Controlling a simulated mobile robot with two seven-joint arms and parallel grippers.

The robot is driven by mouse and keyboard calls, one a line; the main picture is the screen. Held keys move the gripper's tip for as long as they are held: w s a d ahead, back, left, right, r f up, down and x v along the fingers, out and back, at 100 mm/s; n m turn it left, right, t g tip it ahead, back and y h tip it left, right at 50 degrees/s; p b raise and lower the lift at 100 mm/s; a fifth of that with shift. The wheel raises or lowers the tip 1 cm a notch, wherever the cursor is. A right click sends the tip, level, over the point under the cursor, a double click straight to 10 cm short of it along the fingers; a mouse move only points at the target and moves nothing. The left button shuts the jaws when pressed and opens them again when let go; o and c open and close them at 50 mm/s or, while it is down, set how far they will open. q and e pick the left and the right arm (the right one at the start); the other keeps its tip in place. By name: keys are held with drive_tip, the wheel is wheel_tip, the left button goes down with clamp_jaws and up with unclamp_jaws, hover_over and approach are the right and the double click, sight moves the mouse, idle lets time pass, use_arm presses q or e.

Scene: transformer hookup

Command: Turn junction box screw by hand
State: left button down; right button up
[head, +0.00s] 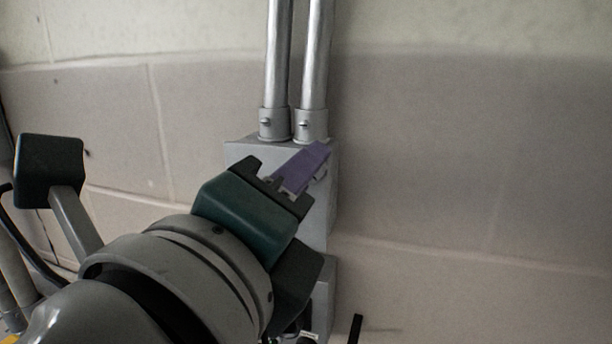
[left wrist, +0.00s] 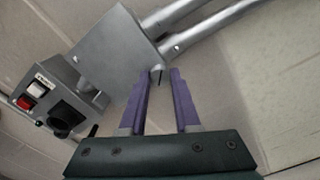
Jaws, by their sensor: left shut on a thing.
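The grey junction box (head: 319,212) is mounted on the wall below two metal conduits; my left gripper covers much of its front. It also shows in the left wrist view (left wrist: 115,52). My left gripper (head: 316,150) reaches up to the box from the lower left. Its two purple fingers show in the left wrist view (left wrist: 166,72), with tips at the box's near corner. A small screw (left wrist: 157,72) shows at the tips, and the gripper is shut on it. The fingers partly hide the screw. My right gripper is not in view.
Two metal conduits (head: 298,60) rise from the box top. A grey control box (left wrist: 42,95) with a red and a white button and a black knob sits beside the junction box. The block wall (head: 470,150) to the right is bare.

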use_arm(q)
drive_tip(key=n+p, duration=0.1)
drive_tip(key=n, duration=0.6)
drive_tip(key=n+p, duration=0.1)
drive_tip(key=n, duration=0.7)
drive_tip(key=n+p, duration=0.1)
drive_tip(key=n, duration=0.6)
drive_tip(key=shift+f+n, duration=0.25)
drive_tip(key=shift+n, duration=0.15)
drive_tip(key=c, duration=1.1)
unclamp_jaws()
drive_tip(key=o, duration=0.5)
drive_tip(key=shift+r, duration=0.15)
